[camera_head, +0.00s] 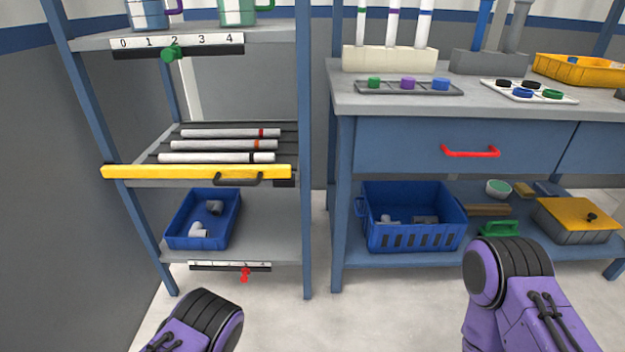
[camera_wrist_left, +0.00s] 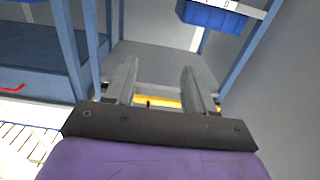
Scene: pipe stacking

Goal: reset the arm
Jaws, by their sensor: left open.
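My left gripper (camera_wrist_left: 160,75) shows in the left wrist view with its two grey fingers apart and nothing between them. A grey surface and a yellow bar (camera_wrist_left: 165,101) lie behind the fingers. In the head view only purple and black links of my left arm show at the bottom left, in front of the shelf rack. My right arm shows at the bottom right, in front of the workbench. Neither gripper is in the head view, and the right gripper is in no view.
The rack has a yellow-fronted shelf (camera_head: 196,172) with white pipes (camera_head: 217,157) and a blue bin (camera_head: 203,219) below. The workbench (camera_head: 400,146) has a red-handled drawer, with another blue bin (camera_head: 414,216) underneath. Clear floor (camera_head: 390,300) lies in front.

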